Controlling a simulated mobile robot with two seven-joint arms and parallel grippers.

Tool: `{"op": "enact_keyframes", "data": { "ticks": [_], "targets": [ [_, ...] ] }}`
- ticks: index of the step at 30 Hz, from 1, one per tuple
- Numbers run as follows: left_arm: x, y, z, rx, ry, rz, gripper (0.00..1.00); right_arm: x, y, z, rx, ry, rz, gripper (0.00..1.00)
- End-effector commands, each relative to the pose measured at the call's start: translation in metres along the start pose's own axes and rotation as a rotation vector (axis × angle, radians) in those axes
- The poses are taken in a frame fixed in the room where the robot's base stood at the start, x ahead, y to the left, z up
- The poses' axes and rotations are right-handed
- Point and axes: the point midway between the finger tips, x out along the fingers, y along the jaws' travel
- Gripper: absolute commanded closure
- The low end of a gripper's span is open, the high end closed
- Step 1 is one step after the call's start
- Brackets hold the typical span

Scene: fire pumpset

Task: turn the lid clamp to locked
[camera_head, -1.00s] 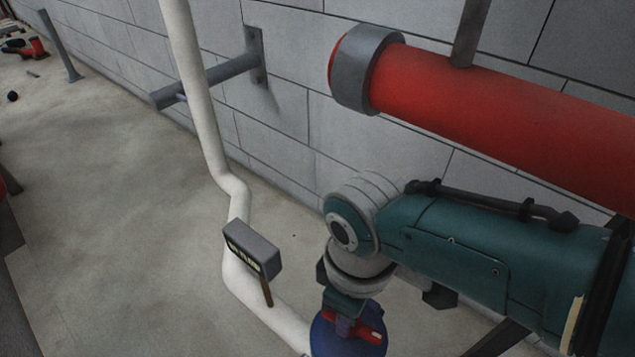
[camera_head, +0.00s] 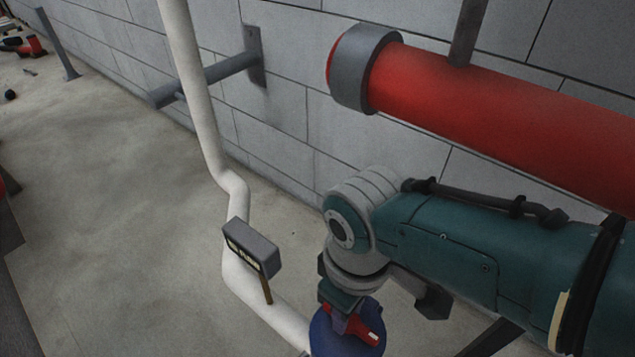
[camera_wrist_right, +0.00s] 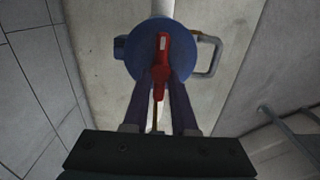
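The lid clamp is a red lever (camera_wrist_right: 162,48) on a round blue lid (camera_wrist_right: 140,48) in the right wrist view. It points nearly straight up in that picture. My right gripper (camera_wrist_right: 162,78) has one dark finger on each side of the lever, and both fingertips appear to press against it. In the head view, the red lever (camera_head: 366,330) lies slantwise on the blue lid (camera_head: 323,338) below my right gripper (camera_head: 344,318), at the bottom edge. The gripper hides part of the lever there. My left gripper is not in view.
A white pipe (camera_head: 203,110) bends down to the blue lid and has a small sign (camera_head: 251,246) beside it. A thick red pipe (camera_head: 480,105) runs above my right arm. A grey bracket (camera_head: 215,75) juts from the block wall. The floor at left is mostly clear.

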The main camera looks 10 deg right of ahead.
Motion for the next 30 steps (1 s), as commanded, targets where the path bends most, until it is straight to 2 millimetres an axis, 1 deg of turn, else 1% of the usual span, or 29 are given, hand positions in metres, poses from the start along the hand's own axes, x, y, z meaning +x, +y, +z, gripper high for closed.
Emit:
{"op": "enact_keyframes", "data": {
  "ticks": [1,6,14,17,24,27,30],
  "targets": [
    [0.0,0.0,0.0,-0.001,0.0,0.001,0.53,0.0,0.0,0.0,-0.001,0.0,0.0,0.68],
    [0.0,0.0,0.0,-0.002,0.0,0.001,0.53,0.0,0.0,0.0,-0.002,0.0,0.001,0.5],
    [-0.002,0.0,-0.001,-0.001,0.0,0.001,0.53,-0.003,0.0,0.0,-0.003,0.0,0.001,0.5],
    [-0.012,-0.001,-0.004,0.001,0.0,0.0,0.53,-0.015,0.0,0.0,-0.003,0.002,0.001,0.5],
    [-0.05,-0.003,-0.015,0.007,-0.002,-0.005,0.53,-0.065,0.001,0.0,-0.002,0.002,0.002,0.5],
    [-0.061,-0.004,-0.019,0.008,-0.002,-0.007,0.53,-0.082,0.0,0.0,-0.002,0.001,0.001,0.5],
    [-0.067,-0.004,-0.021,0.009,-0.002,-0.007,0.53,-0.093,0.0,0.0,-0.002,0.001,0.001,0.5]
  ]
}}
